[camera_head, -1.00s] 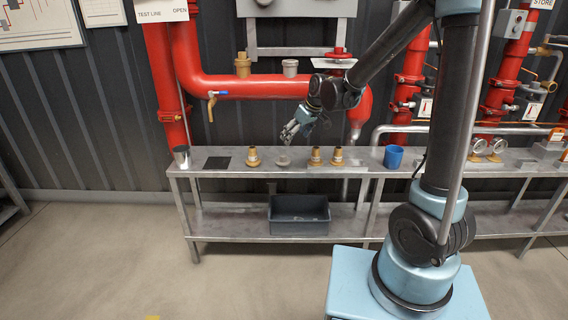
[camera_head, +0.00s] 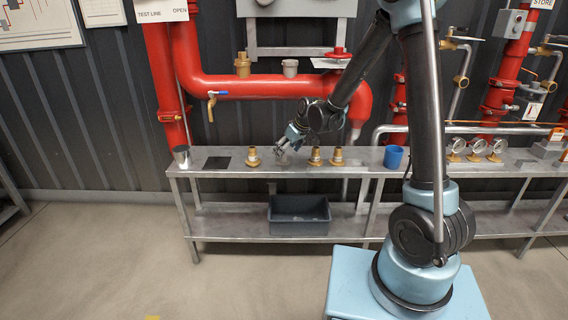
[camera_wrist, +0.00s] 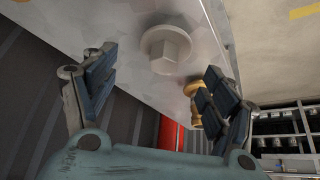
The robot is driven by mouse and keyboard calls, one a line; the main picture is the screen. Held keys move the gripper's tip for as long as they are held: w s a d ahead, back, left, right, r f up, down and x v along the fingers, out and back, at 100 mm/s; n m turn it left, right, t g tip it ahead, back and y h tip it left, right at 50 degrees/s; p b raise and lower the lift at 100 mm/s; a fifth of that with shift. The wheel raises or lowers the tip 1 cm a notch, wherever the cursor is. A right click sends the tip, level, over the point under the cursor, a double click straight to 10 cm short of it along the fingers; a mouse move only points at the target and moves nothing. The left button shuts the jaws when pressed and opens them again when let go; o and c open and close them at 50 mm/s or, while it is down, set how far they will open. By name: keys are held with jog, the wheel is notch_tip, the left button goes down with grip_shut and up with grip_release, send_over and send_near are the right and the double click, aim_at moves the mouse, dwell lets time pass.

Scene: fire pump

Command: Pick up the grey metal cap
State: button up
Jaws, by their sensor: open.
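The grey metal cap (camera_wrist: 168,48) is a round flange with a hexagonal top, standing on the bench in the wrist view, ahead of the gap between my fingers. In the head view the cap (camera_head: 283,161) stands on the bench between brass fittings, partly hidden by my gripper. My gripper (camera_head: 282,148) is just above it, angled down to the left. In the wrist view my gripper (camera_wrist: 158,86) has its fingers spread wide with nothing between them. I cannot tell whether a fingertip touches the cap.
A brass fitting (camera_head: 252,158) stands left of the cap and two more (camera_head: 315,157) stand right. A blue cup (camera_head: 393,157), a metal cup (camera_head: 181,156) and a dark square (camera_head: 217,163) are on the metal bench (camera_head: 355,170). A red pipe (camera_head: 255,88) runs behind.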

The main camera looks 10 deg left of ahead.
aim_at(283, 158)
jog(key=shift+s+x, duration=0.15)
jog(key=shift+x, duration=1.15)
jog(key=shift+s+x, duration=0.15)
jog(key=shift+x, duration=1.15)
jog(key=shift+d+f, duration=0.2)
jog(key=c, duration=1.2)
